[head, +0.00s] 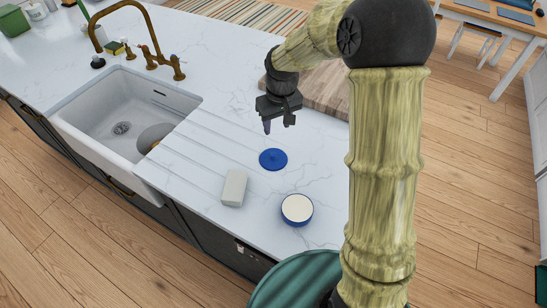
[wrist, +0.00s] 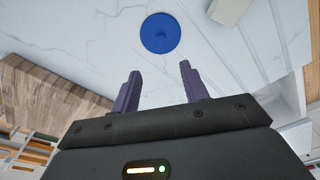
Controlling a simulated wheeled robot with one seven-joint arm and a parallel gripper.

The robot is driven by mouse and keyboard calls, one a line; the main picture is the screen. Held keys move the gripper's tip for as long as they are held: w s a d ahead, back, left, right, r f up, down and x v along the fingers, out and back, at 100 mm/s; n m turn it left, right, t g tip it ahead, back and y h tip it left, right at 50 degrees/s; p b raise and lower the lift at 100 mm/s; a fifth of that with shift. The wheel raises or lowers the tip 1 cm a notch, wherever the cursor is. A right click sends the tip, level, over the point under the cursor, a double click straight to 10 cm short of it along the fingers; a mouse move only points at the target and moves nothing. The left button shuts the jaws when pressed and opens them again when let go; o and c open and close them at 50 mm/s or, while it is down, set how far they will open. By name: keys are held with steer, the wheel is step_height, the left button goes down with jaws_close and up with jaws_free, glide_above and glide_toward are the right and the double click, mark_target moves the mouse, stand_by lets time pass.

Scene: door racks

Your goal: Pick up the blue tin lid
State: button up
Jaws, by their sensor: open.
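The blue tin lid (head: 273,159) lies flat on the white marble counter, a round disc with a small raised middle. It also shows in the wrist view (wrist: 160,33), ahead of the fingertips and a little left of the middle between them. My gripper (head: 280,126) is open and empty, above the counter just behind the lid in the head view. Its two dark fingers (wrist: 159,80) are apart, with bare counter between them. Nothing hides the lid. A round blue tin (head: 297,208) with a cream-coloured top stands nearer the counter's front edge.
A pale grey block (head: 234,188) lies to the lid's left front; it also shows in the wrist view (wrist: 229,10). A wooden board (head: 318,92) lies behind my gripper. The white sink (head: 130,112) with brass taps is at left. Counter around the lid is clear.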

steer(key=p, duration=0.2)
glide_above(273, 154)
steer(key=f, duration=0.9)
steer(key=shift+s+d, duration=0.25)
steer(key=shift+d, duration=0.05)
steer(key=shift+s+f, duration=0.1)
steer(key=shift+f, duration=0.05)
steer(key=shift+a+f, duration=0.1)
steer(key=shift+f, duration=0.2)
steer(key=shift+w+a+f+p, duration=0.15)
steer(key=shift+f+p, duration=0.3)
steer(key=shift+f, duration=0.65)
steer(key=shift+w+f+p, duration=0.1)
steer(key=shift+f+p, duration=0.35)
steer(key=shift+f, duration=0.6)
jaws_close()
